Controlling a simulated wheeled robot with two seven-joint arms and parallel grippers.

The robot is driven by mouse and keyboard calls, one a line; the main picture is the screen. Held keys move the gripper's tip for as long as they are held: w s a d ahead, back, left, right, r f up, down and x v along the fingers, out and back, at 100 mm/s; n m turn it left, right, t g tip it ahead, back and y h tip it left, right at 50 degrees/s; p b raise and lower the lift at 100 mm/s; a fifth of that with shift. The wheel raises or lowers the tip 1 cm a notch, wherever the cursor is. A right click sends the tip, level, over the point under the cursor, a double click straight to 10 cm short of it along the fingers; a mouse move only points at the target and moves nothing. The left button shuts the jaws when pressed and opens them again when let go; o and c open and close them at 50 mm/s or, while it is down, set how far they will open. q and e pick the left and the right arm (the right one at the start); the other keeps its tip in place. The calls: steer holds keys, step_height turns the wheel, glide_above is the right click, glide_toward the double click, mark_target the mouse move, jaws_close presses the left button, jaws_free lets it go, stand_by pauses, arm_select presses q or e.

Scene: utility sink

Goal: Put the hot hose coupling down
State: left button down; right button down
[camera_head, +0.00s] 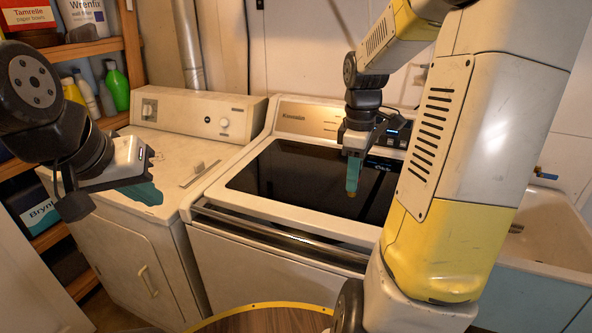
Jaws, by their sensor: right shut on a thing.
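My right gripper (352,190) comes down from above, in front of the black glass lid of the middle appliance (290,180). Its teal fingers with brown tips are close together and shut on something. I cannot make out the hose coupling itself; the fingers seem to hide it. I cannot tell whether the fingertips touch the glass. My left gripper (108,198) is at the left, in front of the white appliance. Its teal finger and a brown tip stand apart, with nothing visible between them.
A white appliance (185,145) with knobs stands at the left, its top mostly clear. A pale sink (550,225) is at the right, partly behind my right arm. A wooden shelf (90,48) with bottles and boxes stands at the far left. The glass lid looks largely bare.

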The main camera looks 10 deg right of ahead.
steer(key=w+a, duration=0.3)
steer(key=w, duration=0.1)
steer(key=w+a+f, duration=0.1)
steer(key=w+a, duration=0.2)
steer(key=w, duration=0.1)
steer(key=w+a, duration=0.3)
steer(key=w, duration=0.1)
steer(key=shift+w+a+f, duration=0.15)
steer(key=shift+a, duration=0.1)
steer(key=shift+w+a+f, duration=0.1)
steer(key=shift+w+f, duration=0.05)
steer(key=shift+f, duration=0.75)
steer(key=shift+w+a+f, duration=0.1)
steer(key=shift+w+f, duration=0.05)
steer(key=shift+f, duration=0.75)
steer(key=c, duration=1.1)
jaws_free()
